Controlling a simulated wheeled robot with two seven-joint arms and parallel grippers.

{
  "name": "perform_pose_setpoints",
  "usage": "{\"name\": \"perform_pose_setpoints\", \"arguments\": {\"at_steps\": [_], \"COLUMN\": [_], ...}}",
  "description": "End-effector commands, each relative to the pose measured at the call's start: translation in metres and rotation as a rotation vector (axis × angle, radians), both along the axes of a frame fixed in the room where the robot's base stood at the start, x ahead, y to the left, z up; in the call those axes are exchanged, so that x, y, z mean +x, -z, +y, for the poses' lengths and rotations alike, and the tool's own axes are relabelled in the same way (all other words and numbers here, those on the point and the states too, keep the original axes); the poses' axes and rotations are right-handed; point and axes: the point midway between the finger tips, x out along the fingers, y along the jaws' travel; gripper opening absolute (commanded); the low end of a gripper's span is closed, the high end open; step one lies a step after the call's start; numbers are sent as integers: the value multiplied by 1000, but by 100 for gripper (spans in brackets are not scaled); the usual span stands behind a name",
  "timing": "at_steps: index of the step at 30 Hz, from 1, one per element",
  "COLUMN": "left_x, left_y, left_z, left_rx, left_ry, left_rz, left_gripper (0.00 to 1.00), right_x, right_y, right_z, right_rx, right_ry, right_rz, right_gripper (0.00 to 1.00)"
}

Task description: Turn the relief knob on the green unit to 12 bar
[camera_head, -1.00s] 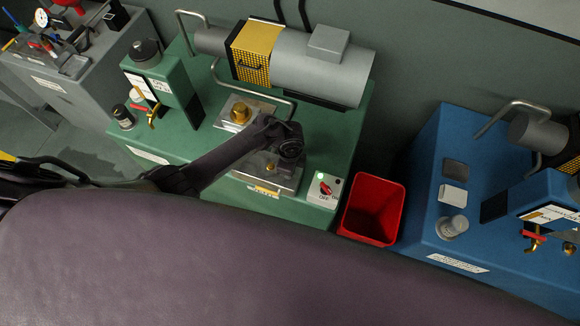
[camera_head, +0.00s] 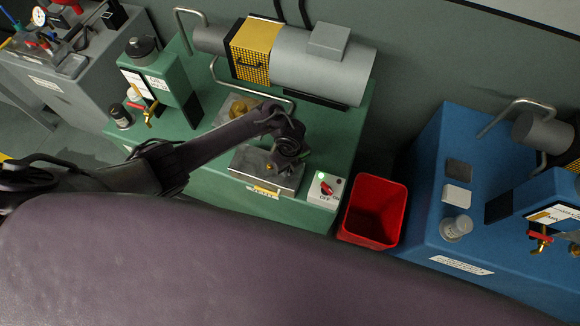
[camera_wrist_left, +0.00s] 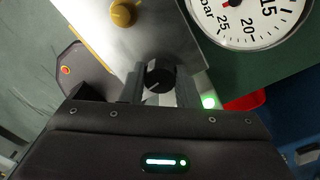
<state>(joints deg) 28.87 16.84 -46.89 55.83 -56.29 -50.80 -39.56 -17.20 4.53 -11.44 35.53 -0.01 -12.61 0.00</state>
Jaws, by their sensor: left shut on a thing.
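The green unit (camera_head: 222,184) stands in the middle of the head view. My left gripper (camera_head: 288,165) reaches down over the metal block at its front and hides what it holds there. In the left wrist view, my left gripper (camera_wrist_left: 160,88) is shut on the black relief knob (camera_wrist_left: 160,74), one finger on each side. The knob has a pale pointer mark. A round white gauge (camera_wrist_left: 250,22) in bar is cut off by the top edge; 15, 20 and 25 show, but I cannot see its needle. My right gripper is not in view.
A brass knob (camera_wrist_left: 123,14) sits close to the relief knob. A switch box (camera_head: 325,189) is at the unit's front right corner, with a red bin (camera_head: 374,210) beside it. A motor (camera_head: 310,65) lies behind. A blue unit (camera_head: 455,170) stands at right.

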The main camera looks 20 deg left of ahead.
Motion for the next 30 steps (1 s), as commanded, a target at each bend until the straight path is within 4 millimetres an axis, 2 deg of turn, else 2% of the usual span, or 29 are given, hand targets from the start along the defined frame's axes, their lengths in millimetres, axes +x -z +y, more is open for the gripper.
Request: {"name": "perform_pose_setpoints", "arguments": {"at_steps": [14, 15, 20, 30], "left_x": [0, 0, 0, 0], "left_y": [0, 0, 0, -5], "left_z": [0, 0, 0, 0], "left_rx": [0, 0, 0, -1], "left_ry": [17, 17, 17, 16], "left_rz": [0, 0, 0, 0], "left_gripper": [5, 29, 50, 50], "right_x": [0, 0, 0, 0], "right_y": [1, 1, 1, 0], "right_z": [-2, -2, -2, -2], "right_rx": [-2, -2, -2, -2], "right_ry": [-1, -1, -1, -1], "right_rz": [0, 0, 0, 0], "right_gripper": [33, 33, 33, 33]}}
